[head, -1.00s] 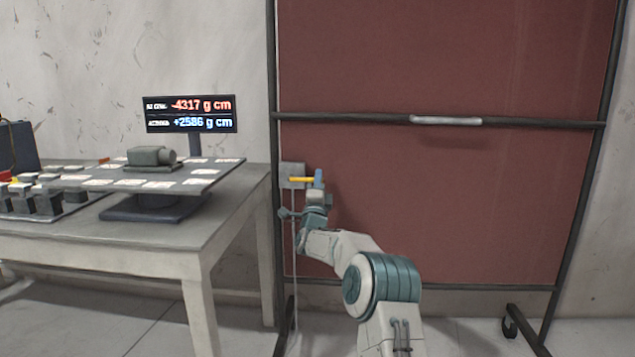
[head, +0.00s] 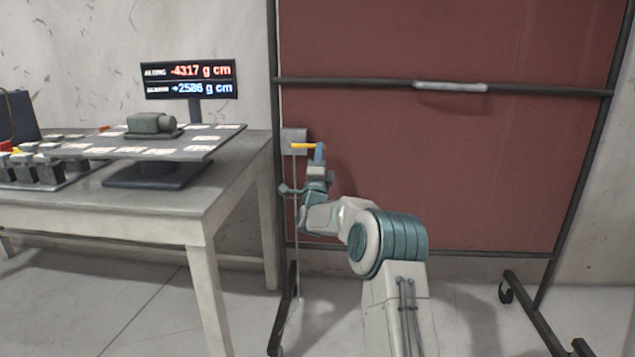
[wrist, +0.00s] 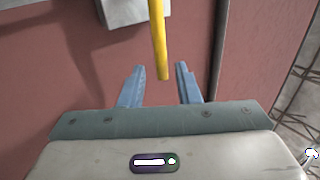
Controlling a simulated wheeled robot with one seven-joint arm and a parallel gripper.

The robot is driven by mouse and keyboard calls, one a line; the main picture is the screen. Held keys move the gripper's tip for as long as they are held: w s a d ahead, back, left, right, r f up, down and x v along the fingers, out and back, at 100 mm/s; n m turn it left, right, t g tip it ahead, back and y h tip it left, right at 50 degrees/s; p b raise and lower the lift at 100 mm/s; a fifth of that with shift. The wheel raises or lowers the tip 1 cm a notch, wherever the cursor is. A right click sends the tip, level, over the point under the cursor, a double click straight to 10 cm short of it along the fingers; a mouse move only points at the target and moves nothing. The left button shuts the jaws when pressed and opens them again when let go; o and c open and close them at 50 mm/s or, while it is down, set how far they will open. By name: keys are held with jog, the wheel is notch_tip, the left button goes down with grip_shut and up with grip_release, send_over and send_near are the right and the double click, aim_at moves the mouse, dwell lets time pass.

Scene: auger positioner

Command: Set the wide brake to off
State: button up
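A yellow lever (head: 302,146) sticks out to the right from a grey box (head: 293,136) by the left post of the red panel. No label shows, so I cannot tell whether it is the wide brake. My gripper (head: 319,152) is at the lever's free end in the head view. In the wrist view, my gripper (wrist: 160,67) has its two blue fingers apart. The yellow lever (wrist: 158,40) comes down from the grey box (wrist: 122,10) and its tip shows between the fingers. I see a gap on both sides of the tip, and no clear contact.
A red panel (head: 450,170) in a dark wheeled frame stands behind my arm, with a crossbar (head: 560,92). On the left is a table (head: 185,225) with a raised plate (head: 150,155), a display (head: 188,79) and several dark blocks. Open floor lies between table and frame.

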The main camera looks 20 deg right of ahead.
jog(key=p+v, duration=0.1)
jog(key=v, duration=0.9)
jog(key=shift+s+f+p, duration=0.15)
jog(key=shift+s+p, duration=0.05)
jog(key=shift+p, duration=0.15)
jog(key=s+a+r+n+g+y+p, duration=0.3)
jog(key=s+a+r+n+y+p, duration=0.15)
jog(key=r+n+p, duration=0.3)
jog(key=s+a+r+n+g+y+p, duration=0.35)
jog(key=r+n+y+p, duration=0.2)
jog(key=r+p, duration=0.35)
jog(key=s+r+n+g+p, duration=0.3)
jog(key=s+p, duration=0.4)
jog(key=s, duration=0.5)
jog(key=s+r+n+g+p, duration=0.3)
jog(key=s+g+p, duration=0.3)
jog(key=s, duration=0.7)
jog(key=s+r+n+g+p, duration=0.3)
jog(key=s+p, duration=0.5)
jog(key=s, duration=0.4)
notch_tip(320, 180, up, 2)
jog(key=shift+s+r+g+h, duration=0.2)
jog(key=shift+s+g+h, duration=0.2)
jog(key=shift+g, duration=0.45)
